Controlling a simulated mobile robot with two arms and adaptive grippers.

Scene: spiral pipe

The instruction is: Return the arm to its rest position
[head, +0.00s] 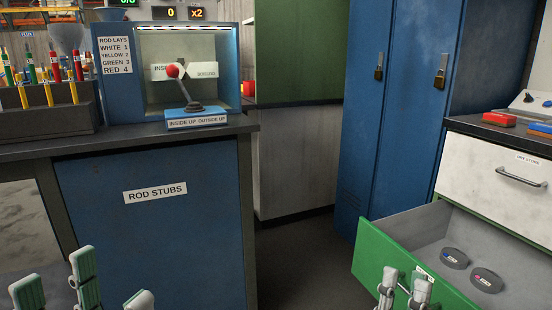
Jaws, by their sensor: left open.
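My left gripper (84,283) shows at the bottom left edge, in front of the blue cabinet. Its pale green finger pads stand apart and I see nothing between them. My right gripper (405,288) shows at the bottom edge, right of the middle, in front of the open green drawer (390,257). Only its grey fingertips are in view, close together, and whether they are open or shut is unclear. Both arms are out of view below the frame.
A blue cabinet labelled ROD STUBS (155,240) stands left, with a red-knobbed lever (183,88) and a rod rack (45,118) on top. The drawer, holding two dark discs (455,258), juts out at right. Blue lockers (405,100) stand behind; floor between is clear.

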